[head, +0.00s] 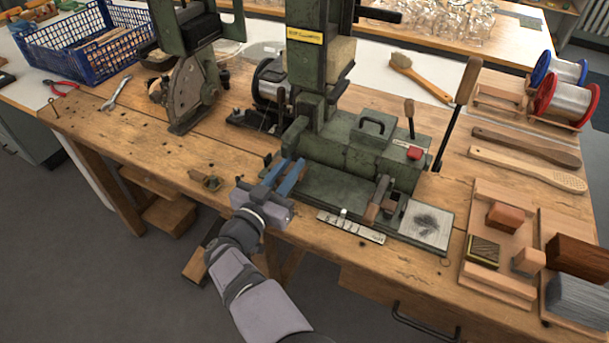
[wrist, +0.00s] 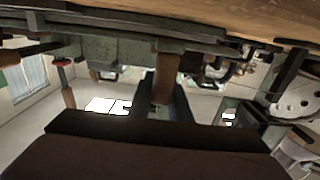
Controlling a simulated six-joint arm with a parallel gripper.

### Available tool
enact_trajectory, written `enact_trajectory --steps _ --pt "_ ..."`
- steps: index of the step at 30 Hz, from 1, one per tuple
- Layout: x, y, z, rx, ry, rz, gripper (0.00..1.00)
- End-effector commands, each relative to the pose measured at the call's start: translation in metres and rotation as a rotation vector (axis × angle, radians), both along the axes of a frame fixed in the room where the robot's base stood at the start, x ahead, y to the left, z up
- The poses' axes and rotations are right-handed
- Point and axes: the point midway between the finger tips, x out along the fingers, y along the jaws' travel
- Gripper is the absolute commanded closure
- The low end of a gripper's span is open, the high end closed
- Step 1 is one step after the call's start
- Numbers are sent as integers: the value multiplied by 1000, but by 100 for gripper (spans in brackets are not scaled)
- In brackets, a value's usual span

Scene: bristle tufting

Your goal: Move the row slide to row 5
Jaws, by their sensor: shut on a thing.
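The green tufting machine (head: 345,150) stands on the wooden workbench. A pale scale plate (head: 350,227) with dark marks lies along its front edge; a small light pointer stands at it, left of its middle. I cannot read the marks surely. My gripper (head: 284,172) is at the machine's front left, left of the scale, with its fingers reaching towards the base. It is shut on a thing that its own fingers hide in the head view. In the wrist view a wooden knob (wrist: 163,76) shows between the fingers; I take it to be the row slide's handle.
A wooden lever (head: 376,205) and a square plate with a dark patch (head: 425,222) are at the machine's right front. A machine with a round disc (head: 185,92) stands to the left. Brush blocks (head: 502,217) lie at the right. The bench's front left is mostly clear.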

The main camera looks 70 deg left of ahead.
Motion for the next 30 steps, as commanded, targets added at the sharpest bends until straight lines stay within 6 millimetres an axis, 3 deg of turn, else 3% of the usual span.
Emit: enact_trajectory --steps 9,22,23,25,30 --pt "-20 20 -1 2 1 1 100" --pt "-26 24 1 1 2 8 100" --pt "-26 24 2 1 2 9 78" --pt "-26 24 2 1 1 8 64" --pt "-25 23 1 0 1 5 64"
